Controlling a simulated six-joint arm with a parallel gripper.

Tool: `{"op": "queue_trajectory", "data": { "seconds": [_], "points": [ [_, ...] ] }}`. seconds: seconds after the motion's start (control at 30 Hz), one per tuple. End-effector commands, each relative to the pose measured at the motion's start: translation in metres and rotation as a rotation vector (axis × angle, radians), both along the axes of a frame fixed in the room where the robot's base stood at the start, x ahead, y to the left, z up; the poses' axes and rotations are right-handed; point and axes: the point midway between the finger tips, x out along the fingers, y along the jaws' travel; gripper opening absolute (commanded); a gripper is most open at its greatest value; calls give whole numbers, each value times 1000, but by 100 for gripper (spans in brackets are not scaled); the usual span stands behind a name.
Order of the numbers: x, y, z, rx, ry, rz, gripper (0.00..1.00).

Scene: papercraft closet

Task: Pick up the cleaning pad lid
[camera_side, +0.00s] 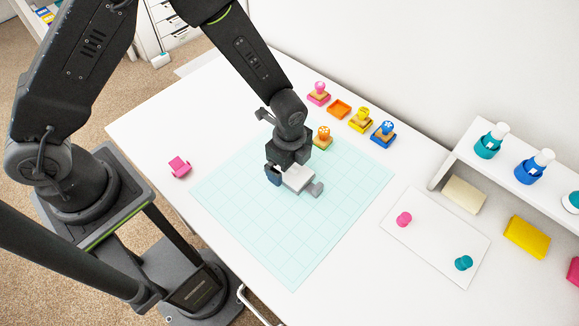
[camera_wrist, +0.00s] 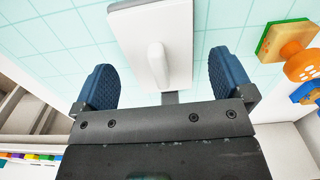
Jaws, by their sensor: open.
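The cleaning pad lid (camera_wrist: 135,35) is a flat white rectangle with a raised white handle (camera_wrist: 157,62). In the side view the white lid (camera_side: 297,178) shows on the light teal cutting mat (camera_side: 335,205), partly hidden by my gripper. My gripper (camera_side: 294,181) is over the lid, pointing down. In the wrist view my gripper (camera_wrist: 160,80) is open, with its blue-padded fingers on either side of the handle and clear gaps to both. Whether the lid covers a pad beneath is hidden.
Several coloured stamps, including an orange one (camera_side: 322,137) close behind my gripper, stand at the mat's back edge. A pink item (camera_side: 179,167) lies at left. A white sheet (camera_side: 436,236) with pink and teal pieces and a bottle shelf (camera_side: 515,178) are at right. The mat's front is clear.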

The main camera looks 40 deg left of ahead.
Motion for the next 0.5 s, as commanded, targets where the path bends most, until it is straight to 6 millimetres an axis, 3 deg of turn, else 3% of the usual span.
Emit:
{"op": "queue_trajectory", "data": {
  "seconds": [0.1, 0.33, 0.5],
  "points": [
    [0, 0, -9, 1, 1, 0, 99],
    [0, 0, -10, 0, -1, 0, 99],
    [0, 0, -10, 0, -1, 0, 83]
  ]
}}
